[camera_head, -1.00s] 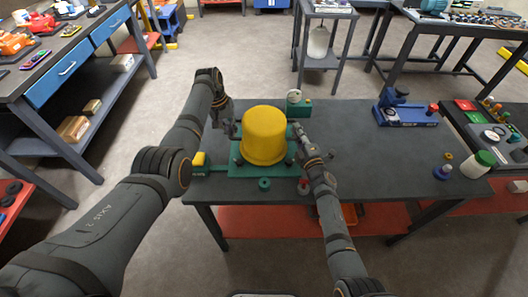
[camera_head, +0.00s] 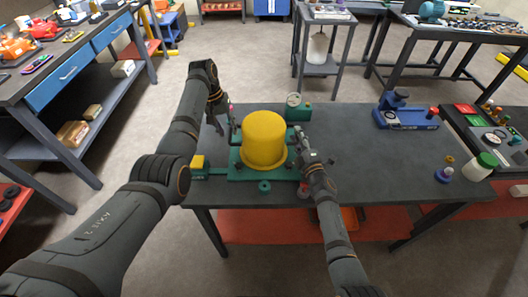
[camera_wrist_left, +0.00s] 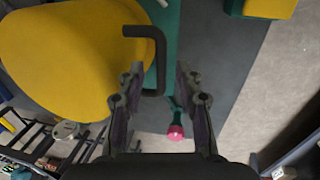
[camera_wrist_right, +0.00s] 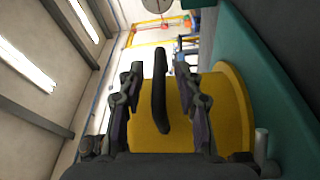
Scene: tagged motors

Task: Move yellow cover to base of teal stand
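The yellow cover (camera_head: 264,138) sits upright over the green-teal base of the stand (camera_head: 240,173) on the dark table. Whether its rim is fully seated is hard to tell. My left gripper (camera_head: 218,123) is open at the cover's left, apart from it. In the left wrist view, a black handle (camera_wrist_left: 160,60) lies ahead of and partly between its spread fingers (camera_wrist_left: 157,78). My right gripper (camera_head: 302,138) is at the cover's right side. In the right wrist view, its fingers (camera_wrist_right: 158,78) are spread on both sides of another black handle (camera_wrist_right: 160,95), with gaps.
A teal box with a gauge (camera_head: 298,108) stands behind the cover. The table's middle right is clear.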

